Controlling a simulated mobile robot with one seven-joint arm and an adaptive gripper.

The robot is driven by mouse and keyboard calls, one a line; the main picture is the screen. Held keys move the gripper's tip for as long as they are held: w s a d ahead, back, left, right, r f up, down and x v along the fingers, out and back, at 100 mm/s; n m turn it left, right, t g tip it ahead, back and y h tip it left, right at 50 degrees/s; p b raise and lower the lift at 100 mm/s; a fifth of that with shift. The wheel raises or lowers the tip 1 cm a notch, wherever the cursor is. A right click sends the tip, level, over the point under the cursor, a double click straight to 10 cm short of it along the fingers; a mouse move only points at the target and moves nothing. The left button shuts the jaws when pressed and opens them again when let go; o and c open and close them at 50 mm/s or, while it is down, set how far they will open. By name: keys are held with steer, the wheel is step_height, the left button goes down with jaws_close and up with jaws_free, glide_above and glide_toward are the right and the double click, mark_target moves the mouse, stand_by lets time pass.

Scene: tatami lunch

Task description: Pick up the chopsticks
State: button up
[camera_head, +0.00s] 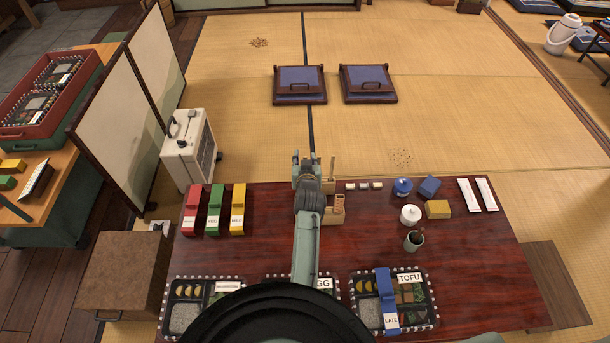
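No bare chopsticks can be told for certain. Two slim white paper sleeves with faint print (478,195) lie side by side at the table's far right; what is inside them is hidden. A dark green cup (414,240) on the right half holds thin dark items too small to make out. My gripper (305,158) is over the table's far edge, left of centre, well to the left of the sleeves and the cup. Its fingers look apart, with nothing visible between them. My arm hides part of the table below it.
Wooden holders (335,214) stand right beside my gripper. A white lidded jar (410,214), blue pot (402,187) and yellow block (438,209) stand near the sleeves. Bento boxes (428,318) line the near edge.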

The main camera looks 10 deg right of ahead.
jaws_close()
steer(key=shift+r, duration=0.1)
step_height(320, 180, up, 9)
steer(key=shift+r+b, duration=0.2)
steer(key=shift+b, duration=0.25)
step_height(320, 180, up, 9)
steer(key=p, duration=0.7)
stand_by(0.4)
